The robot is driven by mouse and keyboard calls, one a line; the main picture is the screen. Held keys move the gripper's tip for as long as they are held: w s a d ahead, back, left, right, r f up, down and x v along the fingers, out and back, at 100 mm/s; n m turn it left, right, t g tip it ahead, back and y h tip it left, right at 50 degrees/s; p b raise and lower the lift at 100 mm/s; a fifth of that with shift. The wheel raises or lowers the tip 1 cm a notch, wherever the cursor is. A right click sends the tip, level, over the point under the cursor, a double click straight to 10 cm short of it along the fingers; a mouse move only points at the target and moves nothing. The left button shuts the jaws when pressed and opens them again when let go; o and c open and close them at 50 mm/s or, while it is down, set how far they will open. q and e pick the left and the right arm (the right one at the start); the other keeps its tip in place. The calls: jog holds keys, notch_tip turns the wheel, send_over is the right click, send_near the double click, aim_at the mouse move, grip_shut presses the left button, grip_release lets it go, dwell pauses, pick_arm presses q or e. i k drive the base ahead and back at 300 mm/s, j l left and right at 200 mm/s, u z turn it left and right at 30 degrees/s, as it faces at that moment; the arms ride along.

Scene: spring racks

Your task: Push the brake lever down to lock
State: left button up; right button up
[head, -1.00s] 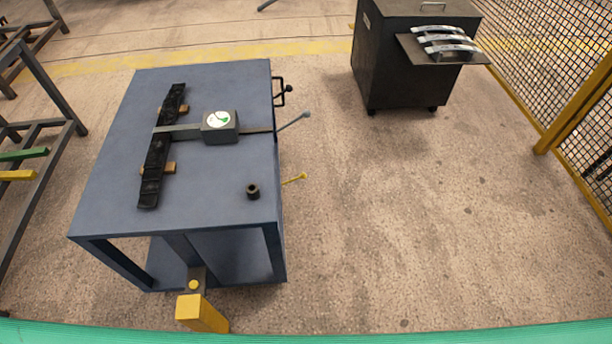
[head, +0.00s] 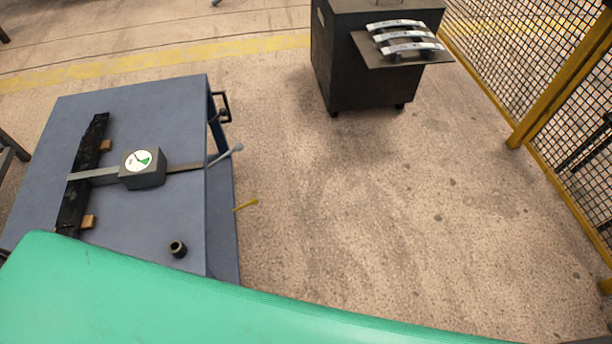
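A blue bench (head: 150,105) stands at the left in the head view. A thin yellow lever (head: 245,205) sticks out from its right side, its knob end pointing right and slightly up. A longer grey lever (head: 224,157) with a round end rises from the same side, beside a gauge box (head: 143,168). No label shows which one is the brake lever. Neither gripper is in view, and nothing touches these levers. The bench's near end is hidden behind a green surface in the foreground.
A dark wheeled cabinet (head: 350,75) with curved metal springs (head: 405,38) on its shelf stands at the top. A black clamped strip (head: 85,165) and a small dark cylinder (head: 178,249) are on the bench. Mesh fencing (head: 520,55) is at right. The floor between is clear.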

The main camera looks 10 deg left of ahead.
aim_at(254, 201)
jog(key=i+l, duration=0.15)
jog(key=i, duration=0.35)
jog(key=i+l+z, duration=0.15)
jog(key=i, duration=0.35)
jog(key=i+l, duration=0.15)
jog(key=i, duration=0.35)
jog(key=i+l+u, duration=0.1)
jog(key=u, duration=0.3)
jog(key=i+l+u, duration=0.2)
jog(key=u, duration=0.2)
jog(key=i+l+u, duration=0.25)
jog(key=u, duration=0.15)
jog(key=i+l+u, duration=0.2)
jog(key=u, duration=0.15)
